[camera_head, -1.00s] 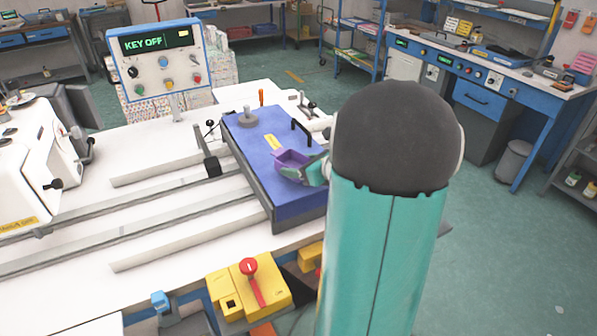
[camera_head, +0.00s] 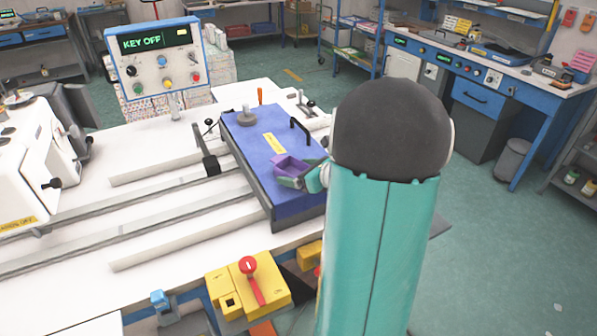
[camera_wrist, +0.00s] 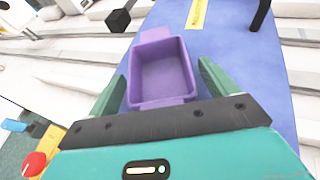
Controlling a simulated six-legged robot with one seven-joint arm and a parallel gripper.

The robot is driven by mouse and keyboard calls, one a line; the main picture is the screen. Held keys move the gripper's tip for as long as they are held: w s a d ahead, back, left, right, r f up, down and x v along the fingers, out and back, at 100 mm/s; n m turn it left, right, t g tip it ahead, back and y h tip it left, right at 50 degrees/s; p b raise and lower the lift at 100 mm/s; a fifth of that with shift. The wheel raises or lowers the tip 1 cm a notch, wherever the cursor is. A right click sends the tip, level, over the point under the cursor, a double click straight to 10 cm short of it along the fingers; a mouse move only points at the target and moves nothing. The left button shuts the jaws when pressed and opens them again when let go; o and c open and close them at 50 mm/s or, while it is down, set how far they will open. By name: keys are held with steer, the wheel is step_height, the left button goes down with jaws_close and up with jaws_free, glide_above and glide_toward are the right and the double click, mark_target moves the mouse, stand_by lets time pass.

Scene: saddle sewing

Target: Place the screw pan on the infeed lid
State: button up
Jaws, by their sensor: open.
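The screw pan is a small purple open box (camera_head: 291,164) on the blue infeed lid (camera_head: 247,140), near the lid's right edge. In the wrist view the pan (camera_wrist: 163,66) looks upright and empty and appears to rest on the lid (camera_wrist: 262,75). My gripper (camera_head: 291,181) is open at the near side of the pan. In the wrist view my gripper's green fingers (camera_wrist: 164,82) stand on either side of the pan's near end, with gaps visible between them and its walls. The pan's underside is hidden.
The lid carries a black handle (camera_head: 300,131), a grey knob (camera_head: 246,117) and a yellow label (camera_head: 275,144). A yellow box with a red lever (camera_head: 250,282) stands at the table's front edge. A "KEY OFF" control panel (camera_head: 155,60) stands behind. Rails run left of the lid.

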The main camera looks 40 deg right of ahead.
steer(key=v, duration=1.2)
steer(key=w+a+r+n+g+y, duration=0.1)
steer(key=a+n+g+y, duration=0.15)
steer(key=a+n, duration=0.5)
steer(key=w+a+r+n+g+y, duration=0.1)
steer(key=w+a+n+g+y, duration=0.3)
steer(key=a, duration=0.7)
steer(key=s+a+r+n+h, duration=0.1)
steer(key=s+a+n+h, duration=0.3)
steer(key=a+n, duration=0.3)
steer(key=s+a+r+n+g+h, duration=0.1)
steer(key=s+a+n+h, duration=0.3)
steer(key=n, duration=1.2)
steer(key=s+a+r, duration=0.1)
steer(key=s+a, duration=0.1)
steer(key=a, duration=0.2)
steer(key=shift+r, duration=0.3)
